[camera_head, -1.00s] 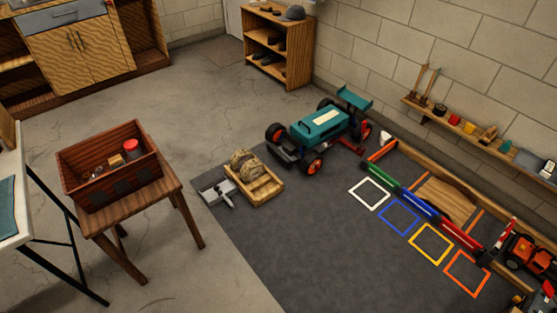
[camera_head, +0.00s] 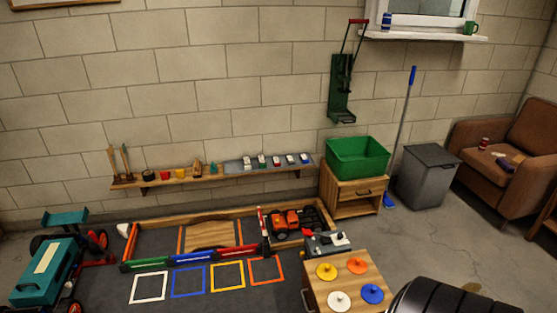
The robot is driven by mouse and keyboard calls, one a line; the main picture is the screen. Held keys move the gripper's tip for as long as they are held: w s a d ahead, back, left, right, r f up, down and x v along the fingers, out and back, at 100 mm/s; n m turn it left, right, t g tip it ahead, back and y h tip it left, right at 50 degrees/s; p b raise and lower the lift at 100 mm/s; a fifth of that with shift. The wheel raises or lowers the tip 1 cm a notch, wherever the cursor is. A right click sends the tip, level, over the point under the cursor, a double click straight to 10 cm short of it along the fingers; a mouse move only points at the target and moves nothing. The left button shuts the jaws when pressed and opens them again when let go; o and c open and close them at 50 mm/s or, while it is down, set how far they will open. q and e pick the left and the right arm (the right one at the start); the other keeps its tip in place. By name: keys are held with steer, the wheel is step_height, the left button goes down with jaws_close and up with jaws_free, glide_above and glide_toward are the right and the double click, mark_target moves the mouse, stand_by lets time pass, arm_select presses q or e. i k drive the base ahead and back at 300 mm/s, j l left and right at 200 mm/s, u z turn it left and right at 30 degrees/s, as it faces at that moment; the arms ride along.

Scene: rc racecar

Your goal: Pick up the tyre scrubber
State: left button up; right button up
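I cannot tell for certain which thing is the tyre scrubber. Upright wooden-handled tools, possibly brushes (camera_head: 125,160), stand at the left end of the wall shelf (camera_head: 215,178). Neither of my grippers shows in the view.
A teal racecar (camera_head: 45,270) is at the lower left. A small wooden table (camera_head: 350,290) bears coloured discs. A green bin (camera_head: 357,158) sits on a wooden cabinet (camera_head: 352,193). A grey bin (camera_head: 428,178) and brown armchair (camera_head: 505,150) stand right. A dark ridged shape fills the bottom right.

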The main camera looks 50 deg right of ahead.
mark_target(214, 168)
steer(key=z, duration=1.05)
steer(key=u, duration=1.45)
steer(key=z, duration=1.45)
steer(key=i+j+u, duration=0.1)
steer(key=i+u, duration=0.15)
steer(key=i, duration=0.7)
